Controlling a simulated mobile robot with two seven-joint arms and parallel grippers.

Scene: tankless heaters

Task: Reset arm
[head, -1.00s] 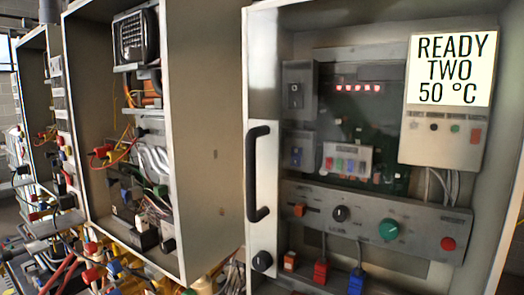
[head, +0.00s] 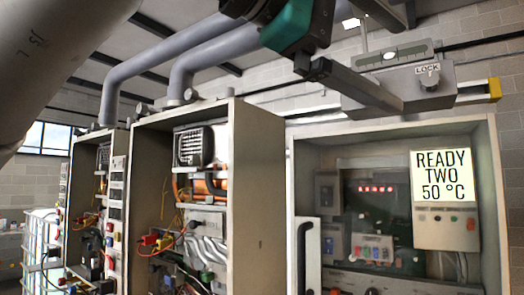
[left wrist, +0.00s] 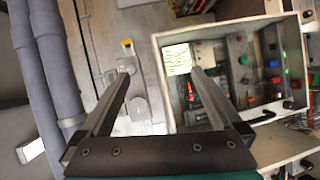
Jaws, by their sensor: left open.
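My left gripper (head: 398,66) is raised at the top of the head view, in front of the grey LOCK unit (head: 429,77) above the right-hand heater cabinet (head: 302,170). In the left wrist view the gripper (left wrist: 161,71) has its two fingers wide apart with nothing between them. The same cabinet shows open there (left wrist: 299,60), to the right of and behind the right finger. Its display (head: 440,177) reads "READY TWO 50 °C". My left arm crosses the upper left corner of the head view. My right gripper does not show.
Two more open cabinets stand to the left, the nearer one (head: 240,180) with wires inside. A black handle (head: 308,255) is on the right cabinet's left side. Large grey pipes (head: 185,70) run overhead. A white caged tank (head: 40,240) is at far left.

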